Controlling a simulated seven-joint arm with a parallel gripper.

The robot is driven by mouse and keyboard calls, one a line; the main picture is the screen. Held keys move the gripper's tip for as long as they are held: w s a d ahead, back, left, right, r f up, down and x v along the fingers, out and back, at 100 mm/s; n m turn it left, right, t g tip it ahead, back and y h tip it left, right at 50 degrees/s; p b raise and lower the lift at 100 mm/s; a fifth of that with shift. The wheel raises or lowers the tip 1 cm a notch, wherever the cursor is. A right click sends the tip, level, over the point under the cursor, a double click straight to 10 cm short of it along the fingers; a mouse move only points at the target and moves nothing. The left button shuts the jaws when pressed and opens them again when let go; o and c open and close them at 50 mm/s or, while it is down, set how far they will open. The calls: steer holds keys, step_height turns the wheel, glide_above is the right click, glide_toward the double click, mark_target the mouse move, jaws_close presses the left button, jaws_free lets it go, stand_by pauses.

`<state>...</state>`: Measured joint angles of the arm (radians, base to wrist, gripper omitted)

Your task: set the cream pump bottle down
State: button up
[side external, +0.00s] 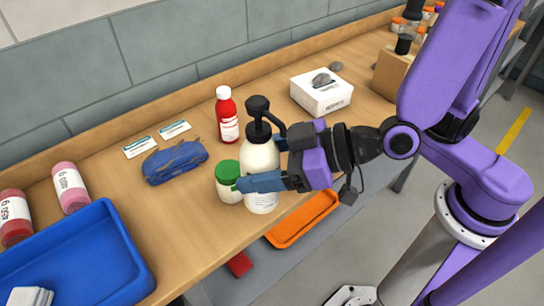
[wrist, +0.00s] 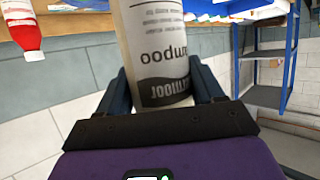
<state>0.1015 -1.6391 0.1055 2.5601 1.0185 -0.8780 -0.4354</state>
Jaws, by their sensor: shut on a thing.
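The cream pump bottle (side external: 260,158) has a black pump top and stands roughly upright in my gripper, near the front edge of the wooden bench (side external: 190,232). My gripper (side external: 258,182) reaches in from the right and is shut around its body. In the wrist view the bottle (wrist: 160,45) fills the space between the two fingers (wrist: 162,88), its printed label upside down in the picture. I cannot tell whether its base touches the bench. A white jar with a green lid (side external: 229,180) is just left of the bottle, partly behind a fingertip.
A white box (side external: 321,92) stands at the back right. A blue tray (side external: 130,250) and two pink or red bottles (side external: 70,188) are at left. An orange tray (side external: 302,220) lies below the front edge.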

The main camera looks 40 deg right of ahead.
steer(key=w+d+r+n+g+y, duration=0.1)
steer(key=w+d+r+n+y, duration=0.1)
steer(key=w+d, duration=1)
steer(key=s+d+f+n+g+y, duration=0.1)
steer(key=d+f+g, duration=0.15)
steer(key=d, duration=0.65)
steer(key=s+d+f+n+g, duration=0.15)
steer(key=d+f, duration=0.25)
steer(key=d, duration=0.5)
steer(key=shift+n, duration=0.25)
steer(key=shift+s+a+f, duration=0.1)
steer(key=shift+a+f, duration=0.05)
steer(key=shift+f, duration=1.9)
steer(key=shift+s+a+f, duration=0.1)
steer(key=shift+f, duration=1.95)
steer(key=o, duration=1.3)
steer(key=shift+f, duration=0.15)
steer(key=shift+c, duration=0.2)
